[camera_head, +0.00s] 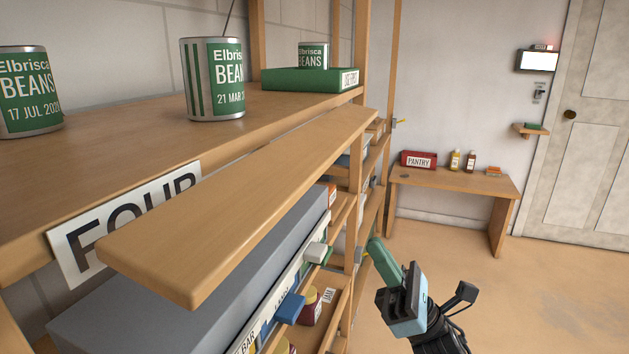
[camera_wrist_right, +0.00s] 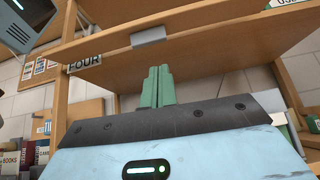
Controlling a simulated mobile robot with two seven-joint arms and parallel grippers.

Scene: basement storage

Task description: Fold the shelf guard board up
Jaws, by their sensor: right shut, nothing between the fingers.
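The guard board (camera_head: 240,205) is a long wooden plank. It juts out roughly level in front of the shelf (camera_head: 110,140), beside the "FOUR" sign (camera_head: 125,220), which it partly covers. In the right wrist view, wooden boards show from below, with a grey plate (camera_wrist_right: 148,36) and a small "FOUR" label (camera_wrist_right: 85,62). My right gripper (camera_head: 378,255) is below and to the right of the board, apart from it. Its green fingers (camera_wrist_right: 157,85) are shut together and empty, pointing up in the wrist view. My left gripper is not in view.
Bean cans (camera_head: 212,80) and a green box (camera_head: 310,80) stand on the shelf. A large grey box (camera_head: 200,275) and bins with small handles lie below the board. A side table (camera_head: 450,182) stands at the back. The floor at right is clear.

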